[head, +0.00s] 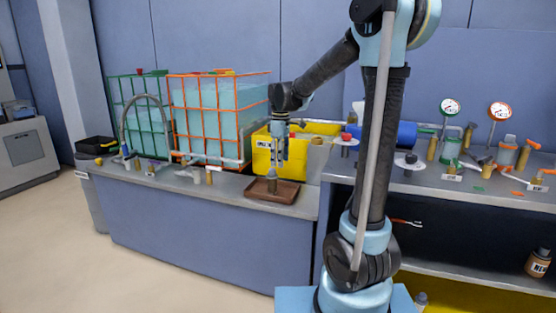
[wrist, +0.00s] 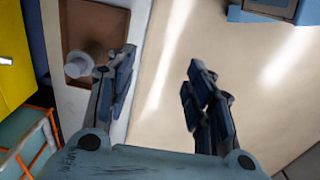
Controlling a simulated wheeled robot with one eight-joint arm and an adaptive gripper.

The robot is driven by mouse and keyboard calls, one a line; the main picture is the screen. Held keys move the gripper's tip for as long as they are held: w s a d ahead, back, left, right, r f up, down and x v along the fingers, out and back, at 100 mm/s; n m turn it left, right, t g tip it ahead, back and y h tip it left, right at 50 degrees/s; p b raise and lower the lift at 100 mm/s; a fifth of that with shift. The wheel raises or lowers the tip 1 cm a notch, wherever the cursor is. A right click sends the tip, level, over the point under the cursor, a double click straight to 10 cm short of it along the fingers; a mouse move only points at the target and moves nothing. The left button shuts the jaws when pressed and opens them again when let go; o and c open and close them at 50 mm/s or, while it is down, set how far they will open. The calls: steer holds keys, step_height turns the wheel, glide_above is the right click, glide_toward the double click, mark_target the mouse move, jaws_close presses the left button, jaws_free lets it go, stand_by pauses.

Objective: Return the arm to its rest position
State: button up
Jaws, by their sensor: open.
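My arm reaches up and to the left over the counter in the head view. My gripper (head: 281,152) points down above a brown tray (head: 283,196), with a small grey-brown fitting (head: 272,181) standing in the tray below it. In the wrist view my gripper (wrist: 165,85) has its two fingers wide apart with nothing between them. The tray (wrist: 78,20) and a pale round-topped piece (wrist: 78,66) on it show beside the left finger.
A yellow bin (head: 262,155) stands close behind my gripper. A green-framed tank (head: 145,115) and an orange-framed tank (head: 222,115) stand to its left. Gauges (head: 450,107) and fittings crowd the right counter (head: 450,183). Open floor (head: 150,270) lies in front.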

steer(key=s+d+f+m+t, duration=0.1)
steer(key=s+d+f+m, duration=0.1)
steer(key=s+d+m, duration=0.55)
steer(key=s+d+f+m, duration=0.25)
steer(key=s+d, duration=0.55)
steer(key=s, duration=0.6)
steer(key=s+d+f+m+t, duration=0.1)
steer(key=s+d+f+m, duration=0.1)
steer(key=s+f+m, duration=0.2)
steer(key=s+f, duration=0.3)
steer(key=s, duration=0.1)
steer(key=shift+d+f, duration=0.15)
steer(key=shift+d, duration=0.1)
